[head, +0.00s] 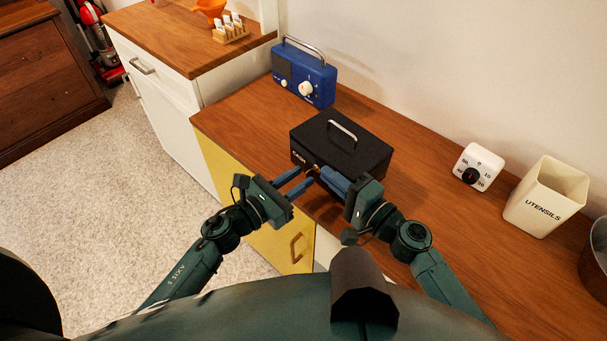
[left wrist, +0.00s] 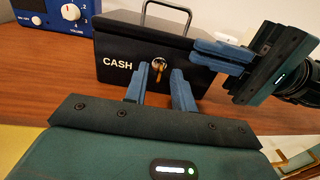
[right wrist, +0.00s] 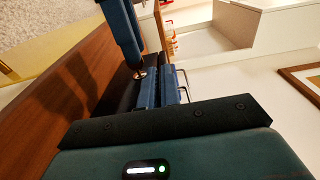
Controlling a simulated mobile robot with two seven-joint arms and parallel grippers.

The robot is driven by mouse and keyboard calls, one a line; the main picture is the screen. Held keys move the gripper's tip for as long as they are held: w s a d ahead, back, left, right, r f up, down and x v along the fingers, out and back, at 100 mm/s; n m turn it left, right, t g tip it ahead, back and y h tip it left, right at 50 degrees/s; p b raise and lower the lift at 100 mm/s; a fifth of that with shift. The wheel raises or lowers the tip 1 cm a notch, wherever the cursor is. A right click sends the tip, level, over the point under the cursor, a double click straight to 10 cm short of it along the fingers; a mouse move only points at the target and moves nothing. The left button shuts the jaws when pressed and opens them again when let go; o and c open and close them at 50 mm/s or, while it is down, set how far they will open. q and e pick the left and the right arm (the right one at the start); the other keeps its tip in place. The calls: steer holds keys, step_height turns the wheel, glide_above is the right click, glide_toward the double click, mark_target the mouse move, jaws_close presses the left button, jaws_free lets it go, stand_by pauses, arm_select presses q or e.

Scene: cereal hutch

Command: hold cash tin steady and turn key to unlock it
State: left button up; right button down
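The black cash tin (head: 340,150) stands on the wooden counter with its carry handle on top. The left wrist view shows its front (left wrist: 115,48), marked CASH, with a brass key (left wrist: 158,65) upright in the lock. My left gripper (head: 308,174) is open at the front; its fingertips (left wrist: 160,72) lie either side of the key, and I cannot tell if they touch it. My right gripper (head: 322,173) has its fingers together, at the tin's front right of the key. It also shows in the left wrist view (left wrist: 196,52). I cannot tell whether it touches the tin.
A blue radio (head: 305,75) stands behind and left of the tin. A white timer (head: 477,166) and a utensils holder (head: 546,197) stand to the right. The counter (head: 425,150) between tin and timer is clear. A higher cabinet (head: 180,45) adjoins at the left.

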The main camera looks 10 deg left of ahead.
mark_target(309, 174)
arm_select(q)
steer(key=shift+x, duration=1.05)
jaws_close()
